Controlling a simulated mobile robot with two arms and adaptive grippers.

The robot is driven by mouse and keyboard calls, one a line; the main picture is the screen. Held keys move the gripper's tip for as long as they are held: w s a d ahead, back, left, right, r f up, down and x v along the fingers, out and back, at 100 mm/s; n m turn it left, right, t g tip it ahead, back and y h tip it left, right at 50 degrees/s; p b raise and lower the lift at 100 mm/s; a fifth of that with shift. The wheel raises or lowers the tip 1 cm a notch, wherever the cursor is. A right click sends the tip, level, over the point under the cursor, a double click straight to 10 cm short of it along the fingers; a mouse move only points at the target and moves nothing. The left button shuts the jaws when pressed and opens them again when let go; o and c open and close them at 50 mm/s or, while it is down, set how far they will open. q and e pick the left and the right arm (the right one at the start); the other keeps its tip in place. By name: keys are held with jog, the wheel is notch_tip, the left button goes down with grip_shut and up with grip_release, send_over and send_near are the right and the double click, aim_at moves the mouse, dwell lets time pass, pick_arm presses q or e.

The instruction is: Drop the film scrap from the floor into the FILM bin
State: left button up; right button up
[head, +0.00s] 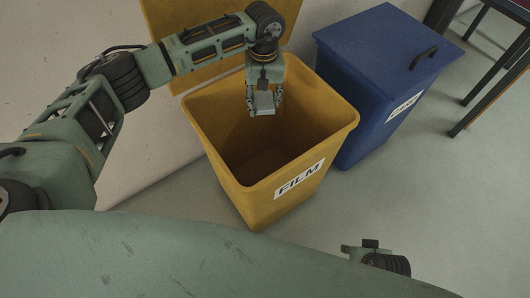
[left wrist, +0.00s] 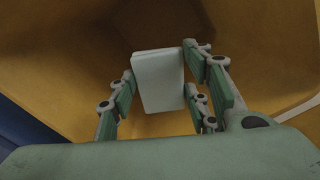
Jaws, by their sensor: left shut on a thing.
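The yellow FILM bin (head: 257,198) stands open in the middle of the head view, its lid (head: 200,22) raised at the back. My left gripper (head: 264,105) is over the bin's mouth, pointing down near its back side. It is shut on a small pale flat piece, the film scrap (head: 264,102). In the left wrist view the scrap (left wrist: 158,80) sits between the fingers (left wrist: 160,92), with the yellow inner walls of the bin around and beyond it. The inside of the bin that shows is empty.
A blue bin (head: 372,75) with a closed lid, a black handle and a white label stands right of the FILM bin. A dark-legged frame (head: 497,75) is at the upper right. The grey floor (head: 400,205) in front is clear.

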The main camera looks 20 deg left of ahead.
pick_arm(q)
jog(key=shift+f, duration=0.15)
jog(key=o, duration=1)
notch_tip(320, 180, up, 12)
jog(key=shift+r, duration=0.1)
dwell(0.5)
